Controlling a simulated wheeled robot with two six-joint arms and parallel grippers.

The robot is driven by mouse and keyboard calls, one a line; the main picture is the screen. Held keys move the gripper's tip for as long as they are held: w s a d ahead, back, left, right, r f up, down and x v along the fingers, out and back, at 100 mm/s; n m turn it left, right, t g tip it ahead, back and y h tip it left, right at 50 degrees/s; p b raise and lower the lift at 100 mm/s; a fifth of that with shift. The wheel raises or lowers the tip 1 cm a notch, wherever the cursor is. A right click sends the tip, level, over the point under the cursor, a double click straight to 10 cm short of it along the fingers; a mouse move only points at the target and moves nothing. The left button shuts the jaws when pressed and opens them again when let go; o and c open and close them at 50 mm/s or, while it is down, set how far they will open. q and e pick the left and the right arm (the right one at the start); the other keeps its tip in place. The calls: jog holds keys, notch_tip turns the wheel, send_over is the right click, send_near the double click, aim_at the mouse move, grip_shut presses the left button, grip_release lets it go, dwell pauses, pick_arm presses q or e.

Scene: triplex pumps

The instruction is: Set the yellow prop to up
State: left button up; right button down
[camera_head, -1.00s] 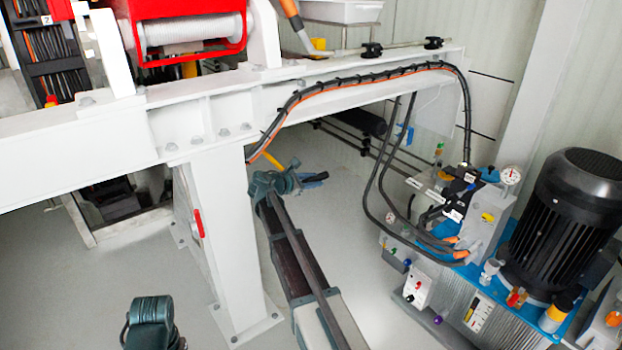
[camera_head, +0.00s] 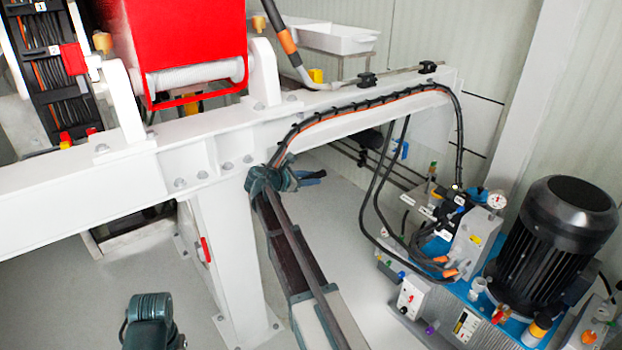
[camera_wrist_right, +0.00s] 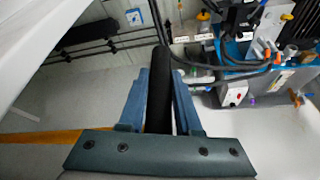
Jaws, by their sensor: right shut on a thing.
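The yellow prop (camera_wrist_right: 40,136) shows in the right wrist view as a yellow-orange bar running in from the left edge to behind my gripper. In the head view I cannot make it out; the white beam and my right wrist are in that area. My right gripper (camera_head: 312,178) is below the beam, beside the white post. In the right wrist view its blue fingers (camera_wrist_right: 160,100) are shut on a black bar (camera_wrist_right: 160,85). I cannot tell whether this bar is the prop's grip. A part of my left arm shows at the bottom left; its fingers are not seen.
The white beam (camera_head: 225,150) and its post (camera_head: 230,260) stand close to my right arm. A red framed unit (camera_head: 195,45) sits above the beam. A pump unit with a black motor (camera_head: 560,235) and hoses stands at the right. Grey floor between is clear.

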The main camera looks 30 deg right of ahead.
jog(key=shift+w+r, duration=0.25)
jog(key=c, duration=1)
grip_release()
jog(key=shift+o, duration=1.2)
jog(key=shift+r, duration=0.15)
jog(key=shift+o, duration=0.8)
jog(key=shift+s, duration=0.1)
jog(key=p+v, duration=0.5)
jog(key=v, duration=0.9)
jog(key=shift+d, duration=0.1)
